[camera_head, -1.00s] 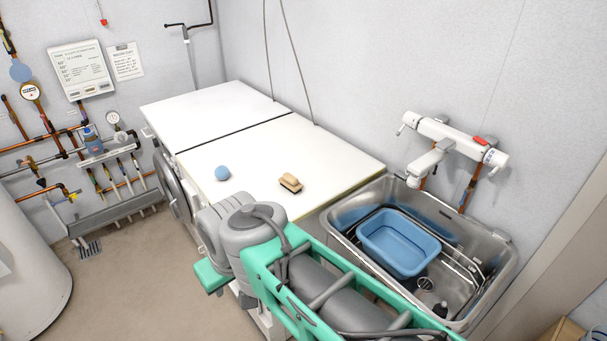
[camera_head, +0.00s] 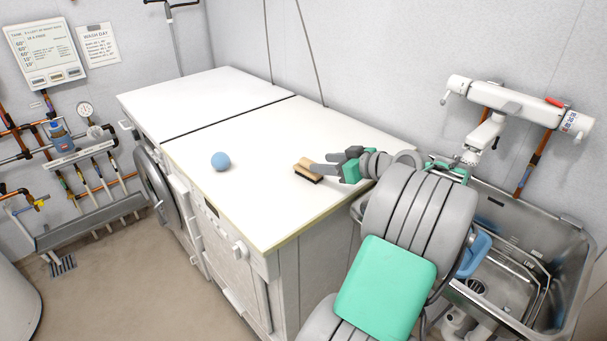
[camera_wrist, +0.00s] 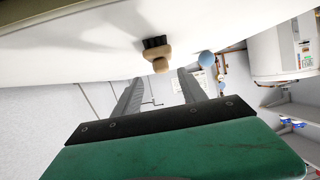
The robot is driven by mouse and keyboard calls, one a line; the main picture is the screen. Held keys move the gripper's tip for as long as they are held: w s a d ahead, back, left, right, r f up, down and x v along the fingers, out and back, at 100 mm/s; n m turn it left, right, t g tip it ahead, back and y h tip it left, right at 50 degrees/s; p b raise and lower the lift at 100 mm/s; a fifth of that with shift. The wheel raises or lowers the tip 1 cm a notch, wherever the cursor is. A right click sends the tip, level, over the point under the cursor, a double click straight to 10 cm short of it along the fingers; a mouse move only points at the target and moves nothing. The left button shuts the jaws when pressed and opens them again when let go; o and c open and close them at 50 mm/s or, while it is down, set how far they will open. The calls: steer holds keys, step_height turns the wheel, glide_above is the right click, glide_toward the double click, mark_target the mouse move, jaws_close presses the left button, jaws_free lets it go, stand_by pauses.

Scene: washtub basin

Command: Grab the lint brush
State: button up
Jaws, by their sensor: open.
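The lint brush (camera_head: 305,169) has a tan wooden body and dark bristles. It lies on the white top of the nearer machine, towards its right side. My gripper (camera_head: 325,166) is at the brush's right end, low over the top and pointing left at it. In the wrist view, which looks upside down, the brush (camera_wrist: 155,52) shows just beyond the gap between the two grey fingers of my gripper (camera_wrist: 160,77). The fingers are apart with nothing between them. I cannot tell whether a finger touches the brush.
A blue ball (camera_head: 221,161) sits on the same top, left of the brush. A metal sink (camera_head: 560,235) with a blue tub (camera_head: 474,254), partly hidden by my arm, is at the right. A white tap unit (camera_head: 520,103) juts from the wall above. The top around the ball is clear.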

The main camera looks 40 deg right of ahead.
mark_target(309, 161)
steer(key=x, duration=0.6)
steer(key=shift+w+a+r, duration=0.1)
steer(key=shift+w+a, duration=0.1)
steer(key=shift+c, duration=0.3)
jaws_close()
